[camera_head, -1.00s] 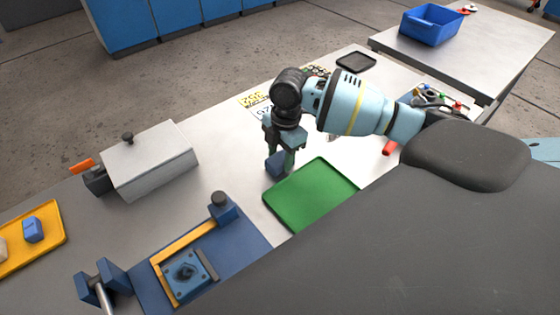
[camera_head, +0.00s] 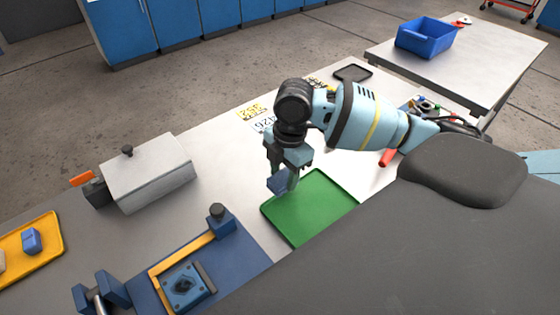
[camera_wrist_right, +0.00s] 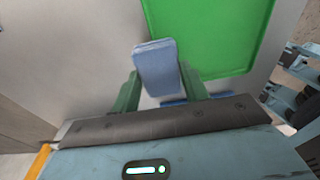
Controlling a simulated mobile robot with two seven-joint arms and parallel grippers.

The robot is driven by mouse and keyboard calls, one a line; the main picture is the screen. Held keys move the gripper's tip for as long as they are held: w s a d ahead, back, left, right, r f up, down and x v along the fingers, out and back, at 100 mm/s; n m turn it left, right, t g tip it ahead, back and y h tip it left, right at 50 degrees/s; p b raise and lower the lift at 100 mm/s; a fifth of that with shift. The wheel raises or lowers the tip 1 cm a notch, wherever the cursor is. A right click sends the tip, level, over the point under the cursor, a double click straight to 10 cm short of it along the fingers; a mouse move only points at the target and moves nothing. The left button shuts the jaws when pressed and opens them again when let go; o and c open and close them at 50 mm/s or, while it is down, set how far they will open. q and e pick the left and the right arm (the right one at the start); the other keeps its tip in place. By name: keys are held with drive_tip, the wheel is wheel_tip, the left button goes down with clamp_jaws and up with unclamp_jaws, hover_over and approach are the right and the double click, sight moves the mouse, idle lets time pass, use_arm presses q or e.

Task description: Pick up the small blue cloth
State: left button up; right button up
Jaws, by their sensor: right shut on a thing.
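The small blue cloth (camera_head: 278,184) is a folded, flat, light-blue piece. My right gripper (camera_head: 283,177) is shut on it, pointing down beside the left corner of the green tray (camera_head: 308,207). In the right wrist view the cloth (camera_wrist_right: 155,62) stands out between the two green fingers of the gripper (camera_wrist_right: 160,86), with the green tray (camera_wrist_right: 215,35) beyond it. A second bit of blue shows lower between the fingers; I cannot tell what it is. How high the cloth is above the table is hard to tell. My left gripper is out of view.
A grey lidded box (camera_head: 150,172) stands to the left. A blue fixture (camera_head: 185,285) with an orange bar is at the front. A yellow tray (camera_head: 52,254) holds a small blue block. A blue bin (camera_head: 426,38) is on the far table. The green tray is empty.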

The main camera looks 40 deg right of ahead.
drive_tip(key=s+a, duration=0.1)
drive_tip(key=s, duration=0.2)
drive_tip(key=s+a, duration=0.1)
drive_tip(key=s, duration=0.2)
drive_tip(key=s+a+r, duration=0.1)
drive_tip(key=s+a, duration=0.1)
drive_tip(key=s, duration=0.1)
drive_tip(key=shift+s, duration=0.35)
